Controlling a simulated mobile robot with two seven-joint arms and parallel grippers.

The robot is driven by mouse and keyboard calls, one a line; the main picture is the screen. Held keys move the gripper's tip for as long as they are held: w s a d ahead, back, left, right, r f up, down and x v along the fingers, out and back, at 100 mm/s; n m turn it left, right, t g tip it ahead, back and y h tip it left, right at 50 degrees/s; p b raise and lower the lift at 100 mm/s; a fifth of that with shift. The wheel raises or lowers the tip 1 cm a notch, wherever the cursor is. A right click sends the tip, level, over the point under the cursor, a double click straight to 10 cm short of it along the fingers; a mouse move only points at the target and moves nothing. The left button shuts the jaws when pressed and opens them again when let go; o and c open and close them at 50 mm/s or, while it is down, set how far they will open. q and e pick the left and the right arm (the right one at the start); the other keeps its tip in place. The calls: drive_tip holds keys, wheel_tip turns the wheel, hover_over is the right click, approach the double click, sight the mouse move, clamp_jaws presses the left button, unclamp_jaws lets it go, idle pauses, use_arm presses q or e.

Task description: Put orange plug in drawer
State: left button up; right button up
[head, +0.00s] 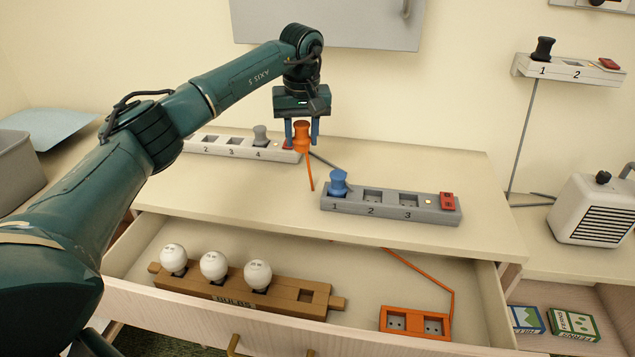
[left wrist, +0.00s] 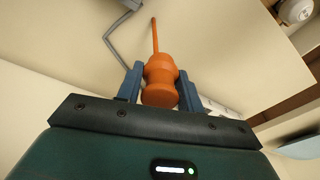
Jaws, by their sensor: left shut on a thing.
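My left gripper (head: 301,132) is shut on the orange plug (head: 301,138), held above the cabinet top near its back. The plug also shows between the blue fingers in the left wrist view (left wrist: 160,82). An orange cord hangs from it. The drawer (head: 190,309) below the cabinet top is open. Inside it, an orange two-socket block (head: 415,323) lies at the right, with an orange cord running up behind it. A wooden bulb holder (head: 240,293) with three white bulbs (head: 214,265) fills the left and middle. My right gripper is not in view.
A grey power strip (head: 390,207) with a blue plug (head: 339,184) stands at the cabinet top's front right. A white strip (head: 220,146) with a grey plug lies behind. A wall strip (head: 570,69) and white heater (head: 593,211) are at the right. Drawer floor between bulb holder and orange block is clear.

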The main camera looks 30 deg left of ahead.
use_arm(q)
drive_tip(key=w+a, duration=0.1)
drive_tip(key=a, duration=0.1)
approach(299, 178)
drive_tip(key=shift+n, duration=0.4)
drive_tip(key=f, duration=0.5)
drive_tip(key=shift+w+a+f+b, duration=0.3)
drive_tip(key=shift+w+f, duration=0.05)
drive_tip(key=shift+f, duration=0.05)
drive_tip(key=o, duration=1)
drive_tip(key=shift+f, duration=0.15)
